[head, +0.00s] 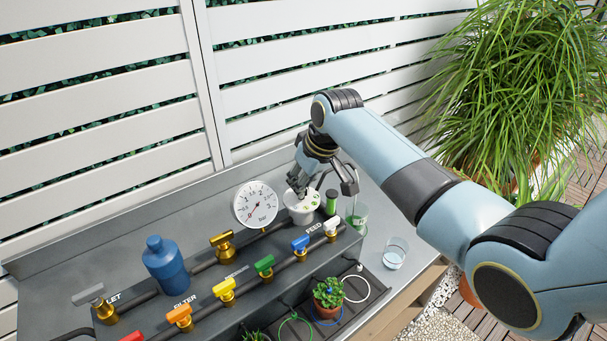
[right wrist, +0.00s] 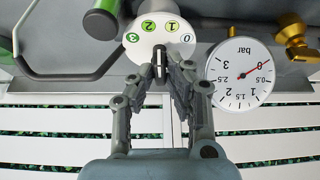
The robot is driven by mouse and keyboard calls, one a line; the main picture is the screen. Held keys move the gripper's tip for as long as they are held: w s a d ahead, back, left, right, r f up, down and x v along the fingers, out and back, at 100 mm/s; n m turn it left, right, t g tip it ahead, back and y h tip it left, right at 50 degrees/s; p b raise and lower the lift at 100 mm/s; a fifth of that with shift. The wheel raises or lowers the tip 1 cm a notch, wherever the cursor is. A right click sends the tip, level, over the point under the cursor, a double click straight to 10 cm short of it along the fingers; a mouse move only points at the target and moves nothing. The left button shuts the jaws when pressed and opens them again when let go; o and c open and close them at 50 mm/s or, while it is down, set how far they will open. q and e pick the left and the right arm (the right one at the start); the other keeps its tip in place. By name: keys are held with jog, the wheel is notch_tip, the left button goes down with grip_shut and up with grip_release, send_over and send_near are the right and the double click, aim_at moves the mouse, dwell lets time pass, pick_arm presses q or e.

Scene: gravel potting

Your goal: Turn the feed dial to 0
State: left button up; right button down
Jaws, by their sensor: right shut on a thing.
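The feed dial (head: 301,213) is a white round face near the back right of the bench. In the right wrist view the dial face (right wrist: 160,38) carries the numbers 3, 2, 1 and 0, with 3 and 2 on green spots. Its dark narrow knob (right wrist: 159,62) stands out from the face. My right gripper (right wrist: 160,73) is shut on this knob, one finger on each side. In the head view the right gripper (head: 312,187) reaches the dial from above and hides part of it. My left gripper is not in view.
A pressure gauge (head: 255,205) stands close beside the dial. A green-banded cylinder (head: 331,202) is on its other side. Several coloured valves and a blue bottle (head: 166,263) occupy the bench. A clear glass (head: 395,253) stands near the right edge. A slatted fence is behind.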

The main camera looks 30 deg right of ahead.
jog(key=shift+a+m+h, duration=0.1)
jog(key=shift+m+h, duration=0.3)
jog(key=shift+m, duration=0.6)
jog(key=m+h, duration=0.1)
jog(key=m, duration=0.2)
jog(key=shift+a+m, duration=0.1)
jog(key=shift+m, duration=0.2)
jog(key=m, duration=0.1)
jog(key=m+h, duration=0.1)
jog(key=m, duration=0.1)
jog(key=shift+w+a+m+g+h, duration=0.1)
jog(key=shift+m+g+h, duration=0.2)
jog(key=shift+g, duration=0.1)
jog(key=shift+m+g+h, duration=0.4)
jog(key=shift+m+h, duration=0.2)
jog(key=shift+m, duration=1.2)
jog(key=c, duration=1.3)
grip_release()
jog(key=shift+c, duration=0.2)
jog(key=v, duration=0.7)
jog(key=shift+r, duration=0.2)
